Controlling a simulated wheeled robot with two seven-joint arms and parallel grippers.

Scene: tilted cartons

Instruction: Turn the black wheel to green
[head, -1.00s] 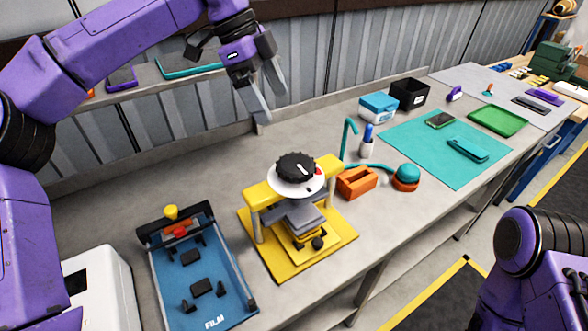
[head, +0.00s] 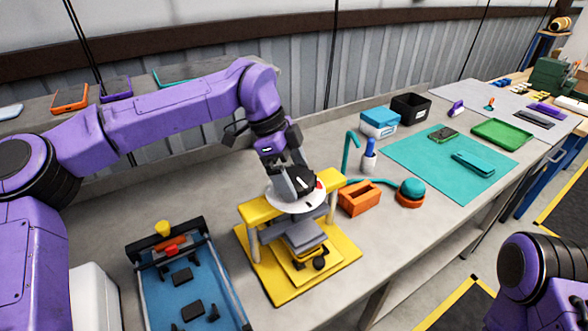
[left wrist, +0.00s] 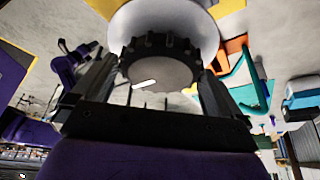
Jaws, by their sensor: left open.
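The black wheel (head: 307,184) sits on a white disc (head: 284,204) on top of a yellow stand (head: 258,211). A red mark (head: 320,185) shows at the disc's right edge; I see no green mark. My left gripper (head: 292,188) reaches down over the wheel and hides much of it. In the left wrist view the ridged wheel (left wrist: 165,68) with its white pointer line (left wrist: 145,83) lies between the two open fingers. I cannot tell whether the fingers touch its rim. My right gripper is out of view.
A blue film tray (head: 190,295) stands left of the stand. An orange block (head: 358,199), a teal-topped button (head: 411,192) and a blue-capped bottle (head: 369,158) stand to its right. A teal mat (head: 420,160) lies farther right. Bare bench lies behind the stand.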

